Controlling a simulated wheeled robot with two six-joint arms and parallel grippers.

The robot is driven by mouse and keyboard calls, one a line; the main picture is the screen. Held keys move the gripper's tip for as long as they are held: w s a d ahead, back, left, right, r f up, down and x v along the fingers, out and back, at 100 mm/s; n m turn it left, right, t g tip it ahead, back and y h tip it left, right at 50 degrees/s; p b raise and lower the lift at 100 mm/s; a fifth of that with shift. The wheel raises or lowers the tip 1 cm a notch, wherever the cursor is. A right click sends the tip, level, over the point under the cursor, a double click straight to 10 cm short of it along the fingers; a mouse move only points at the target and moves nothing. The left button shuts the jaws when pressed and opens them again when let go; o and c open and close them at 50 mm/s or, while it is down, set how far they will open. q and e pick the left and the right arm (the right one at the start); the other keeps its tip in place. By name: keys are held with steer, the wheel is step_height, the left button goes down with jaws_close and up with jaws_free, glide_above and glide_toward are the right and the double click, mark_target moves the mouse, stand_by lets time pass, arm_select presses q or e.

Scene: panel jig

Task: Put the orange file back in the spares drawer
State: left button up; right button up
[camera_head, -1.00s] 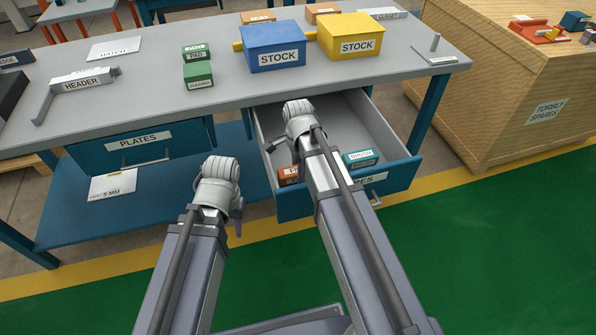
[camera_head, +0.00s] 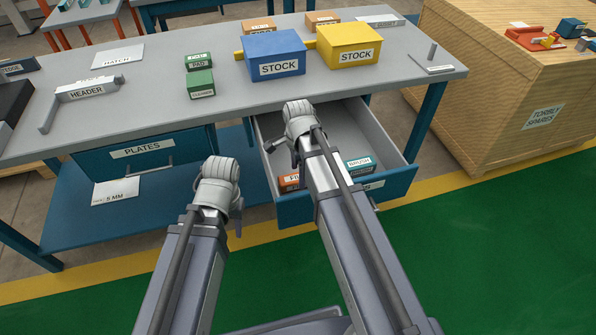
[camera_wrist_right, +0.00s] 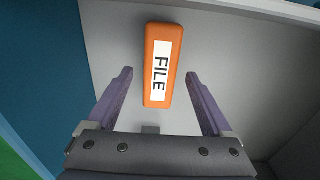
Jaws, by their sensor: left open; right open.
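The orange file (camera_head: 289,182) is a small box labelled FILE, lying in the open spares drawer (camera_head: 398,182) near its front left. In the right wrist view the file (camera_wrist_right: 158,65) lies on the grey drawer floor, label up. My right gripper (camera_wrist_right: 160,73) is open above it, one finger on each side of its near half, with no visible contact. In the head view the right wrist hides part of the drawer. My left gripper (camera_head: 238,220) is open and empty, outside the drawer to its left.
A teal BRUSH box (camera_head: 360,165) lies in the drawer right of my right arm. The PLATES drawer (camera_head: 142,150) is to the left. Blue (camera_head: 275,52) and yellow (camera_head: 347,46) STOCK boxes stand on the bench (camera_head: 130,115). A wooden crate (camera_head: 490,110) stands at the right.

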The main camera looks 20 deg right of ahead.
step_height(320, 180, up, 9)
steer(key=p, duration=0.8)
stand_by(0.8)
